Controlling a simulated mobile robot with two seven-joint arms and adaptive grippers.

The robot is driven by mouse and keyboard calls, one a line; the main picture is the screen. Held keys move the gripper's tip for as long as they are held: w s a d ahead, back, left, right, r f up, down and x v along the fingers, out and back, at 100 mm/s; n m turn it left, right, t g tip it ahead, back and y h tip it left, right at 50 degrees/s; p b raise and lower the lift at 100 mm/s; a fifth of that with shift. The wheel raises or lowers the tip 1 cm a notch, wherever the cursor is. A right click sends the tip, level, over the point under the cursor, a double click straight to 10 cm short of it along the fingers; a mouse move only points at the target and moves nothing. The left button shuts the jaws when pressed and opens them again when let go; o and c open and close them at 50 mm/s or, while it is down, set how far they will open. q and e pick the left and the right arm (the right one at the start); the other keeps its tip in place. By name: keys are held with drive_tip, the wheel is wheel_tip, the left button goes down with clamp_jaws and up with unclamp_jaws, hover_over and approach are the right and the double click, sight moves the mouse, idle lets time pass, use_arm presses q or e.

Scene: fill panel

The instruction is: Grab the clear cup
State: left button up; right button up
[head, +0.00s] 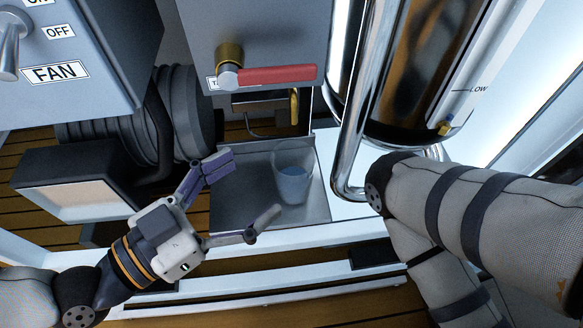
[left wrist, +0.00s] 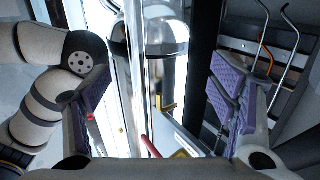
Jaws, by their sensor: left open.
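The clear cup (head: 293,181) stands upright on a grey metal tray (head: 235,212) in the head view. Its lower part looks bluish, perhaps from liquid inside. My left gripper (head: 250,190) is open, left of the cup, with its purple-padded fingers spread and pointing toward it. It looks empty, and the fingers appear apart from the cup. In the left wrist view, the open fingers of my left gripper (left wrist: 165,98) frame the gap between them. I cannot make out the cup in that view. My right gripper is not in view.
A red-handled valve (head: 265,75) is above the tray. A shiny metal tank (head: 415,75) with a vertical pipe (head: 362,95) stands right of the cup. A dark box (head: 75,180) and ribbed hose (head: 185,110) lie to the left. My right arm is at the right.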

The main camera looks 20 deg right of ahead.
sight(308, 149)
use_arm(q)
drive_tip(key=x, duration=0.3)
drive_tip(key=b+x, duration=0.1)
drive_tip(key=x, duration=0.5)
drive_tip(key=shift+s+f+b, duration=0.1)
drive_tip(key=shift+f+b, duration=0.2)
drive_tip(key=shift+f, duration=0.05)
drive_tip(key=c, duration=1.5)
